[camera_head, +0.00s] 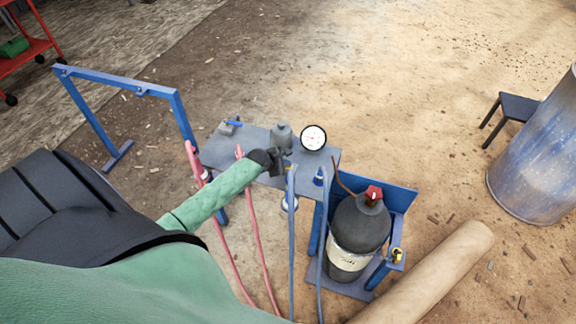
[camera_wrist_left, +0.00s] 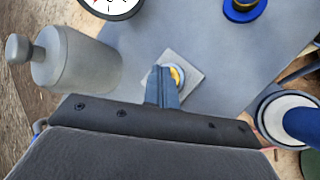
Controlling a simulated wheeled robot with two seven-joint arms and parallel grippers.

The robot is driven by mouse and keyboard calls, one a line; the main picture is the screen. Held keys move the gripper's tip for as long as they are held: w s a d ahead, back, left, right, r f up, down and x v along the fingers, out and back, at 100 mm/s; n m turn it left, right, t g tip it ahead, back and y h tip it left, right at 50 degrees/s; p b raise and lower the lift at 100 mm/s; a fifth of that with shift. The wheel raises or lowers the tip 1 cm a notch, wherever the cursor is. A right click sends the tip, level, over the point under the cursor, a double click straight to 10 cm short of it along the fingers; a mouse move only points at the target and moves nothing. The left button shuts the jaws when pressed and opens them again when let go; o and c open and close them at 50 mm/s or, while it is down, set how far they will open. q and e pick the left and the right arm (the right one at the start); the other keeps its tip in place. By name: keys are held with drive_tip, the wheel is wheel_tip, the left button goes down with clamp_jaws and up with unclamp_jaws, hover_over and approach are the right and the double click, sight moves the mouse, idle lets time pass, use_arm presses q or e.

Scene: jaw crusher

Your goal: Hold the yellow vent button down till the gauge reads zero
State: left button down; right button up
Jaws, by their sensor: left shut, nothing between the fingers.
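The yellow vent button (camera_wrist_left: 178,75) sits on a pale square plate (camera_wrist_left: 187,86) on the grey bench in the left wrist view. Fingers partly cover it. My left gripper (camera_wrist_left: 165,86) is shut and empty, its tips at the button; I cannot tell whether they press it. In the head view my left gripper (camera_head: 279,162) is over the bench beside the gauge and hides the button. The round white gauge (camera_head: 313,137) stands at the back of the bench; its needle is too small to read. The wrist view cuts off most of the gauge (camera_wrist_left: 112,5). My right gripper is not in view.
A grey cylinder (camera_wrist_left: 82,60) stands left of the fingers, and a blue fitting (camera_wrist_left: 243,8) is behind. Red hoses (camera_head: 252,215) and blue hoses (camera_head: 292,240) hang in front of the bench (camera_head: 222,152). A dark gas bottle (camera_head: 358,225) stands to the right.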

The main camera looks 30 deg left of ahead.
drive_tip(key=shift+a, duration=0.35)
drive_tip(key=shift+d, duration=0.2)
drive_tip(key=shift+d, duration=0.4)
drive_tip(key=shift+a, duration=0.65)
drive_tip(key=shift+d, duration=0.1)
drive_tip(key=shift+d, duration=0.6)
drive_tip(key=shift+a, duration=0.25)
